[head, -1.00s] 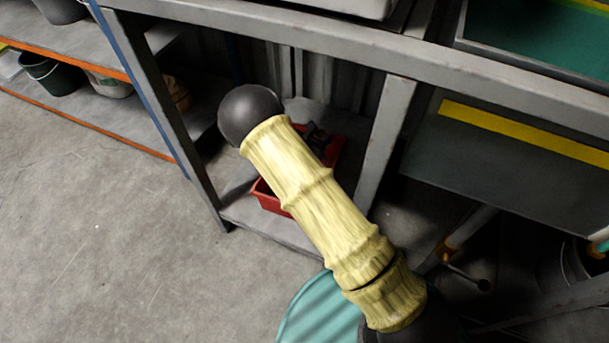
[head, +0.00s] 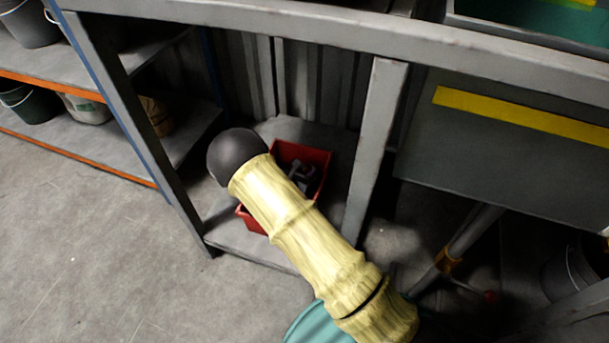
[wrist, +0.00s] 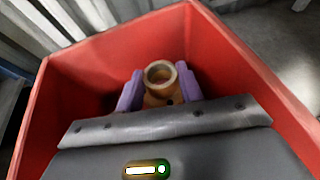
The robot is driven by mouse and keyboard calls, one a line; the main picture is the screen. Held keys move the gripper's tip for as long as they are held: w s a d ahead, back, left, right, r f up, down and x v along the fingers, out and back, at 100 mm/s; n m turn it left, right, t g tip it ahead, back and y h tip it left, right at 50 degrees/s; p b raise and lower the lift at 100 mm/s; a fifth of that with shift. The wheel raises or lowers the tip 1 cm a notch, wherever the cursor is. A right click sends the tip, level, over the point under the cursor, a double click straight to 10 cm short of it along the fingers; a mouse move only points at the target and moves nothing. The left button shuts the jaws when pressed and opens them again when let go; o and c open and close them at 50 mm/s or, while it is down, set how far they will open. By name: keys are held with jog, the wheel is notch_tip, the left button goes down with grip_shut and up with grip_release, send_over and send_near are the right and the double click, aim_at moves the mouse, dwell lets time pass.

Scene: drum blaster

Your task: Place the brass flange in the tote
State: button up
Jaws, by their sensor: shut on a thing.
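The brass flange (wrist: 159,74), a small ring-topped piece, sits between the purple fingers of my gripper (wrist: 160,88) in the wrist view. My gripper is shut on it. The red tote (wrist: 72,95) surrounds the fingers and flange in that view, its walls on the left, far and right sides. Whether the flange touches the tote floor cannot be told. In the head view the tote (head: 312,157) stands on the lower shelf under the bench, partly hidden behind my yellow arm. A small grey shape shows inside it, too small to make out.
The grey bench frame (head: 376,145) has a post just right of the tote and a beam above it. A corrugated wall (head: 285,80) stands behind. Orange-edged shelves (head: 75,145) with buckets are at the left. Open floor (head: 90,240) lies at the lower left.

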jog(key=shift+f, duration=0.3)
jog(key=shift+f, duration=0.65)
jog(key=o, duration=1.3)
jog(key=shift+c, duration=0.2)
jog(key=shift+r, duration=0.45)
jog(key=p+v, duration=0.4)
jog(key=v, duration=0.3)
jog(key=shift+s+a+r+p, duration=0.15)
jog(key=shift+r+p, duration=0.05)
jog(key=shift+p, duration=0.15)
jog(key=shift+r, duration=0.1)
